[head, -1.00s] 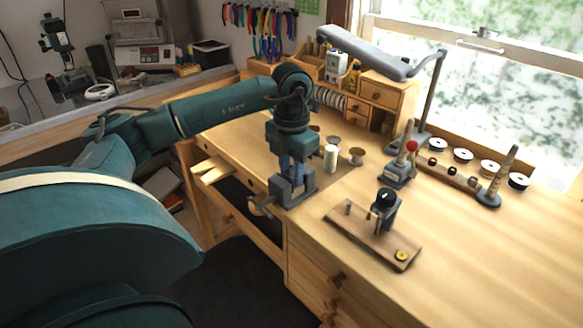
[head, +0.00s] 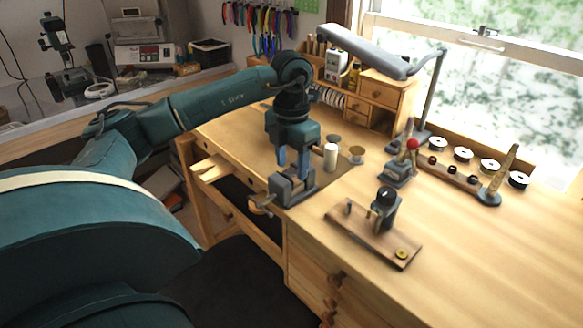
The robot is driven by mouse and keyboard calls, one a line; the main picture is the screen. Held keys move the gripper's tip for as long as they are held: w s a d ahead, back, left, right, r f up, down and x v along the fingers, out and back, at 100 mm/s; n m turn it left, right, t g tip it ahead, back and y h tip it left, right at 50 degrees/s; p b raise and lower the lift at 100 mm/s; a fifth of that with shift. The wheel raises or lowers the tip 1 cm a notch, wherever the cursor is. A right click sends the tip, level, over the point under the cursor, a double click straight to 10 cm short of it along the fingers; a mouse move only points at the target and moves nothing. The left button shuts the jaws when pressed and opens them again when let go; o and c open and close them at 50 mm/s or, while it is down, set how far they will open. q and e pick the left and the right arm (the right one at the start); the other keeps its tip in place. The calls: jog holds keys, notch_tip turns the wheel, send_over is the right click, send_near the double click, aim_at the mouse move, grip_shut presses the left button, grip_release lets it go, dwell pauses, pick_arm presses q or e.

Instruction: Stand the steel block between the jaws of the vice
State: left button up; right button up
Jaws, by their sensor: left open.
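The grey vice (head: 279,191) is fixed at the front edge of the wooden bench. My left gripper (head: 292,164) points down just above the vice, with its two blue fingers spread apart and open. The fingertips are close over the vice's jaws. I cannot clearly make out the steel block; at this size any grey metal between the jaws blends with the vice. My right gripper is not in view.
A wooden board (head: 365,236) with a black-knobbed fixture (head: 384,208) lies nearer. A lamp (head: 365,50) stands behind. The bench's right front is clear.

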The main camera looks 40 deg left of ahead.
aim_at(292, 172)
pick_arm(q)
notch_tip(292, 172, up, 10)
jog(key=shift+p, duration=0.35)
dwell(0.5)
